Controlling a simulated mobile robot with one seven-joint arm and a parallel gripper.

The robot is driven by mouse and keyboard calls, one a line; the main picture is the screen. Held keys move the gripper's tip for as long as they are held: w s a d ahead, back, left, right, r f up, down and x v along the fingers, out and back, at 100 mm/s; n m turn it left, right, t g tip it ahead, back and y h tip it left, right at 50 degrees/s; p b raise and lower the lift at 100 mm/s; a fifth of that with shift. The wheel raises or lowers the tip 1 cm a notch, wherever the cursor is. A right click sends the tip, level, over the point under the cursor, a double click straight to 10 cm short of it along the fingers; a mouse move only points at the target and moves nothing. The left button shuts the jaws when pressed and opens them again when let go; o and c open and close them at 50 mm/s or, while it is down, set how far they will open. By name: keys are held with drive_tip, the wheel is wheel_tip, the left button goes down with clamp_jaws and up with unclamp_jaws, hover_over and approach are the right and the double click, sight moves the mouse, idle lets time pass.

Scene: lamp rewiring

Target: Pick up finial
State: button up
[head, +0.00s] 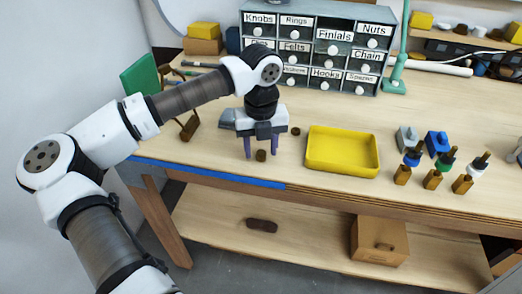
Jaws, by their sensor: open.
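My gripper (261,149) points down over the workbench, with its two purple fingers spread apart and nothing held. A small brown piece (261,155) sits on the bench between or just in front of the fingertips; whether the fingers straddle it exactly is hard to tell. It looks like the finial, but it is too small to be sure. A second small brown piece (295,131) lies a little to the right and farther back.
A yellow tray (342,170) stands empty to the right of my gripper. Blue tape (210,174) runs along the front edge. The bench between the tray and cabinet is mostly clear.

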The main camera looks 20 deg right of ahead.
drive_tip(key=shift+f, duration=0.4)
drive_tip(key=shift+c, duration=0.3)
clamp_jaws()
